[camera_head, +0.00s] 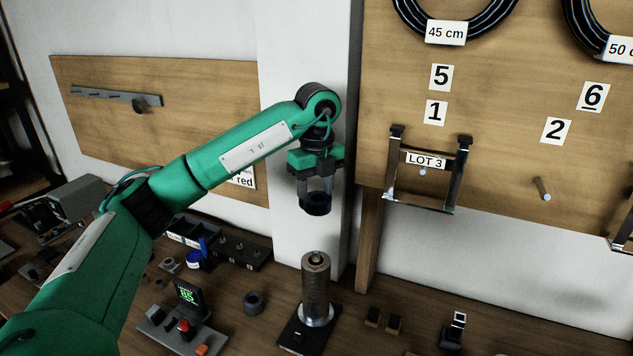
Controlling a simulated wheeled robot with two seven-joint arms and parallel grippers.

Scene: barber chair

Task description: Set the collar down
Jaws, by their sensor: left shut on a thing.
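My left gripper (315,188) points down, shut on a dark ring-shaped collar (316,204). The collar hangs from the fingers in front of the white pillar, clear of the bench. Below it stands an upright, ridged metal cylinder (316,283) with a rounded top and a light flange, on a dark base plate (296,336). In the picture a clear gap separates the collar from the cylinder's top. Another dark ring (253,302) lies on the bench to the left of the cylinder. My right gripper is not in view.
A device with a green display (187,294) and buttons stands left on the wooden bench. Small dark blocks (383,320) lie right of the cylinder. A pegboard with a LOT 3 frame (425,175) rises at right.

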